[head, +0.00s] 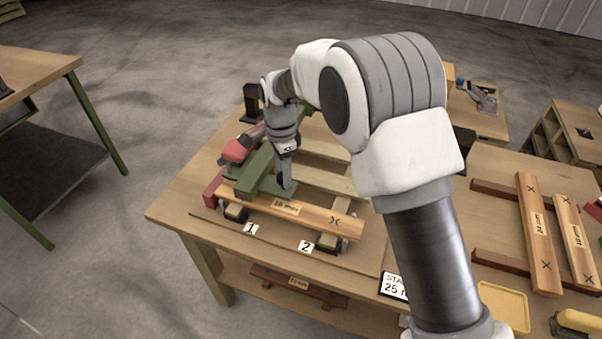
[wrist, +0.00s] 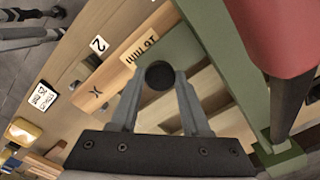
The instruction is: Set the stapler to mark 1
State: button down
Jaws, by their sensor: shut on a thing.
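The stapler (head: 254,172) has a green frame and a red part, and sits over the left part of the wooden frame on the table. Its green beam (wrist: 214,50) and red part (wrist: 275,30) fill the right of the wrist view. My gripper (wrist: 160,80) is shut on a round black knob (wrist: 159,75) on the stapler's green plate; the fingers stand either side of it. In the head view my gripper (head: 284,178) reaches down at the plate. The label of mark 1 (head: 251,229) is near the stapler's front left. Mark 2 (head: 306,246) is farther right.
A labelled board (head: 318,215) with a cross lies along the frame's front, beside the stapler. More pale slats (head: 330,182) lie behind it. A sign (head: 394,286) stands at the table's front edge. Marked boards (head: 538,235) and a yellow tray (head: 503,305) lie right.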

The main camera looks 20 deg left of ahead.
jog(key=shift+a, duration=1.45)
jog(key=shift+c, duration=1.9)
grip_release()
jog(key=shift+d, duration=0.1)
notch_tip(320, 180, up, 18)
jog(key=p, duration=0.1)
jog(key=shift+f, duration=0.25)
